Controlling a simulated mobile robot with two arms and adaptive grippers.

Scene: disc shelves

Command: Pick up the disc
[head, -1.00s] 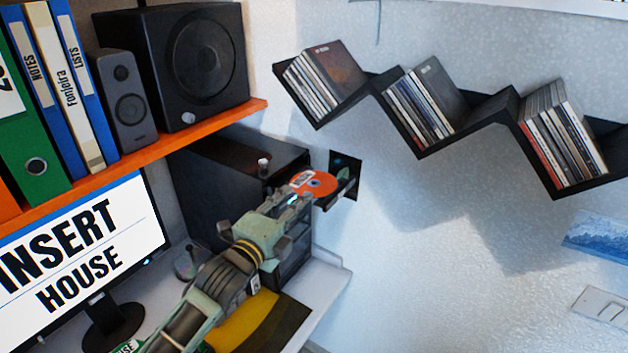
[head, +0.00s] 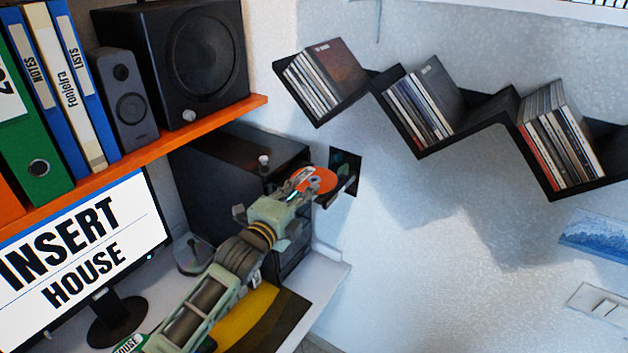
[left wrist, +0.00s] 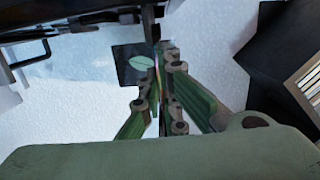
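The orange disc (head: 321,180) is at the disc tray (head: 345,188) that sticks out from the front of the black computer tower (head: 240,160). My left gripper (head: 304,180) is at the disc's near left edge in the head view. In the left wrist view, the left gripper's fingers (left wrist: 160,90) are close together, with the disc seen nearly edge-on as a thin line between them. The fingers look closed on the disc's edge and hide part of it. Whether the disc touches the tray is unclear. My right gripper is not in view.
A black zigzag shelf (head: 490,112) with rows of disc cases hangs on the wall at right. An orange shelf (head: 150,150) with speakers and binders is above the tower. A monitor (head: 90,245) stands at left. The space below the zigzag shelf is clear.

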